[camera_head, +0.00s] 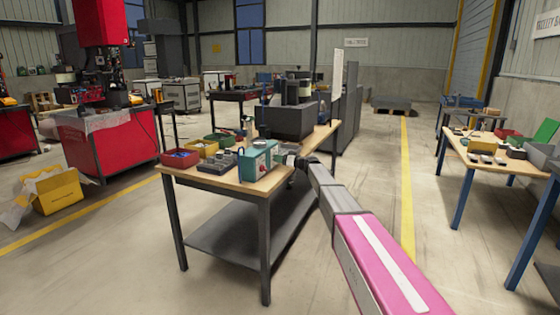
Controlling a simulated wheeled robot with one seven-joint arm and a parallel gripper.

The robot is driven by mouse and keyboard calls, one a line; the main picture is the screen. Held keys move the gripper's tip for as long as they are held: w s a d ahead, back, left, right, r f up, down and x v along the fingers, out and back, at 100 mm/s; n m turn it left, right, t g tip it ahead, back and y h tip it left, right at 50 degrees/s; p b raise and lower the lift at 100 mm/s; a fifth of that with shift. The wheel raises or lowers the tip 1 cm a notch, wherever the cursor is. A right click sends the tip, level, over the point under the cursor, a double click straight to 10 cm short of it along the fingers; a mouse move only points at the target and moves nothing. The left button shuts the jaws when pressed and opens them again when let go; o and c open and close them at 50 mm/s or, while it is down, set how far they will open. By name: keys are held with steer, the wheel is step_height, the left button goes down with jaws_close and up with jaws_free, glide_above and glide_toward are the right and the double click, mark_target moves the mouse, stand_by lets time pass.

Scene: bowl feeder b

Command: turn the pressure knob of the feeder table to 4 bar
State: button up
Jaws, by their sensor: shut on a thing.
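The feeder table (230,186) has a wooden top and dark legs, and stands in the middle of the view. A teal box (257,163) with a pale front plate sits at its front edge. My arm reaches in from the lower right, and my gripper (283,159) is at the right side of this box, small and dark in the view. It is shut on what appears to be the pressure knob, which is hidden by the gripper. The knob's setting and any gauge reading are too small to tell.
Left of the box are a dark block with several knobs (217,163), a red bin (180,157) and a yellow bin (203,148). A dark bowl-feeder housing (288,121) stands behind. Another workbench (480,155) is at the right. The floor between is clear.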

steer(key=m, duration=1.3)
steer(key=shift+d+g, duration=0.1)
steer(key=shift+g, duration=0.3)
steer(key=m, duration=0.6)
steer(key=shift+f+g, duration=0.1)
steer(key=shift+g, duration=0.2)
steer(key=m, duration=0.5)
steer(key=shift+m, duration=0.4)
steer(key=o, duration=0.9)
steer(key=v, duration=1)
steer(key=shift+d, duration=0.4)
